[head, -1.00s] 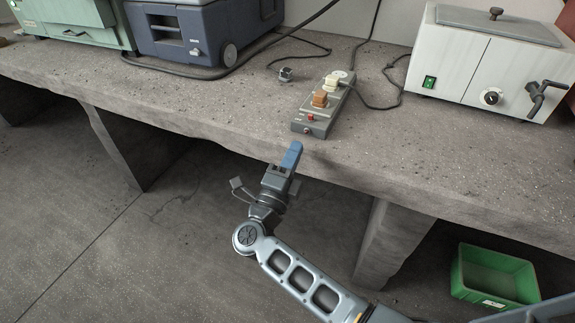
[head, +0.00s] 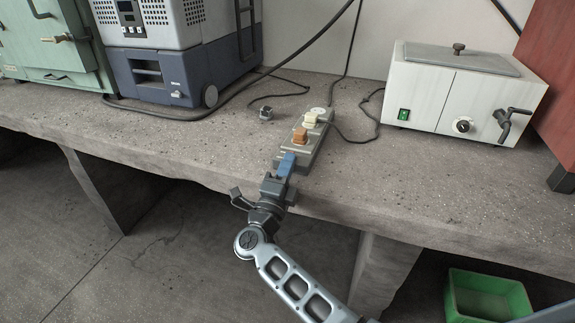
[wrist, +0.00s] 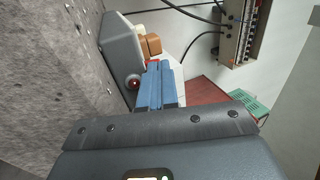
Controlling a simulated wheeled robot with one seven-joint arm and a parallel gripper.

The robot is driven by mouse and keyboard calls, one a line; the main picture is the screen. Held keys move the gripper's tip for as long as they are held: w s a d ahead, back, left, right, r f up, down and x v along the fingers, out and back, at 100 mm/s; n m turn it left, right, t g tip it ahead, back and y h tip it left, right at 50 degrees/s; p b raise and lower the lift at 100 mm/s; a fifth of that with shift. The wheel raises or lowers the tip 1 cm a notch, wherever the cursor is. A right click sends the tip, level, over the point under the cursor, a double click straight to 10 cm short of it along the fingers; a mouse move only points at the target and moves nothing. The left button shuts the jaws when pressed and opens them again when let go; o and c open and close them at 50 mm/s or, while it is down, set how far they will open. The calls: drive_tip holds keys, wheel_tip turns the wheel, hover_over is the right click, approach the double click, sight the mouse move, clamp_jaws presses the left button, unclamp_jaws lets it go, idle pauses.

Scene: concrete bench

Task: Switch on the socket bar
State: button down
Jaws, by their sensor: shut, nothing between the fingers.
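The grey socket bar (head: 313,150) lies on the bench near its front edge, with an orange-brown plug (head: 300,136) and a cream plug (head: 310,118) in it. My gripper (head: 287,160) is shut and empty, its blue fingers over the bar's near end. They hide the bar's red switch in the head view. In the wrist view, a sliver of the red switch (wrist: 152,62) shows at the fingertips; I cannot tell whether they touch it or how it is set. A round fitting (wrist: 133,82) with a small red spot sits on the bar's end face.
A white box (head: 460,95) with a green switch stands at right. A dark blue and grey machine (head: 170,75) stands at left. A small dark block (head: 265,113) lies left of the bar. Black cables (head: 360,136) run behind and beside the bar. Bench in front is clear.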

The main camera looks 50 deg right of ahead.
drive_tip(key=shift+r, duration=0.1)
drive_tip(key=shift+r+p, duration=0.1)
drive_tip(key=shift+p, duration=0.65)
drive_tip(key=shift+r+g+y+p, duration=0.3)
drive_tip(key=shift+y+p, duration=0.4)
drive_tip(key=shift+p, duration=0.7)
drive_tip(key=p, duration=0.2)
drive_tip(key=r+y+p, duration=0.1)
drive_tip(key=p, duration=0.2)
drive_tip(key=shift+d+r+g+y, duration=0.15)
drive_tip(key=shift+d+g+y, duration=0.05)
drive_tip(key=shift+g+y, duration=0.1)
drive_tip(key=p, duration=0.2)
drive_tip(key=y+p, duration=0.1)
drive_tip(key=p, duration=0.2)
drive_tip(key=shift+w+d+r+g+y, duration=0.15)
drive_tip(key=shift+d+r+g+y, duration=0.05)
drive_tip(key=shift+g+y, duration=0.1)
drive_tip(key=shift+f+b, duration=0.3)
drive_tip(key=shift+f, duration=0.2)
